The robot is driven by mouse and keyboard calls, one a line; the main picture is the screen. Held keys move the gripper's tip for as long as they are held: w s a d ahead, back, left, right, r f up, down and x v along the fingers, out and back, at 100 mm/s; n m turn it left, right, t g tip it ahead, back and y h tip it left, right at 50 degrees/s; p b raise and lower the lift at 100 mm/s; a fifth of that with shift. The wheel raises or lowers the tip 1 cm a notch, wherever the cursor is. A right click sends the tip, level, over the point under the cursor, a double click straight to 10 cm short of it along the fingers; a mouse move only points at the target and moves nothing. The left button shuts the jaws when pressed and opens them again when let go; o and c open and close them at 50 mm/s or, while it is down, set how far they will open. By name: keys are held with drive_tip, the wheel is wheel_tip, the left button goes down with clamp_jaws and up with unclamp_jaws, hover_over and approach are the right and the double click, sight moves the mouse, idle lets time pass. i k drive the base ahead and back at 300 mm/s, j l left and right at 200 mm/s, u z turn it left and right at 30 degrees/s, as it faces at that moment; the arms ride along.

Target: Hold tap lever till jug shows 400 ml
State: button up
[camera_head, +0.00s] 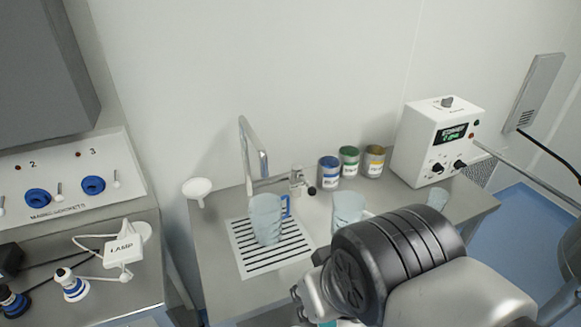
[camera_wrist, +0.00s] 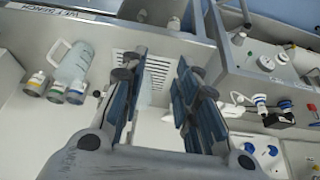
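A clear pale-blue jug with a blue handle (camera_head: 266,217) stands upright on the striped drip tray (camera_head: 241,257), under the spout of the silver tap (camera_head: 246,150). Its level and markings are too small to read. The tap's valve (camera_head: 297,180), with a dark-tipped lever (camera_head: 311,190), is right of the spout. In the head view my arm hides most of my gripper. In the wrist view my gripper (camera_wrist: 155,95) is open, its two fingers apart with nothing between the tips. The drip tray (camera_wrist: 155,70) shows beyond them; I cannot make out the blue-handled jug there.
A second jug with a pale handle (camera_head: 348,208) stands right of the tray; it also shows in the wrist view (camera_wrist: 72,64). Three cans (camera_head: 349,161) and a white instrument box (camera_head: 433,145) stand behind. A white funnel (camera_head: 198,187) is at the left; a small beaker (camera_head: 437,200) is at the right.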

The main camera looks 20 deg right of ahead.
sight(311, 191)
drive_tip(key=i+l, duration=0.15)
drive_tip(key=l, duration=0.2)
drive_tip(key=i+l, duration=0.2)
drive_tip(key=l, duration=0.2)
drive_tip(key=i+l, duration=0.15)
drive_tip(key=l, duration=0.2)
drive_tip(key=i+l, duration=0.15)
drive_tip(key=l, duration=0.2)
drive_tip(key=u, duration=0.05)
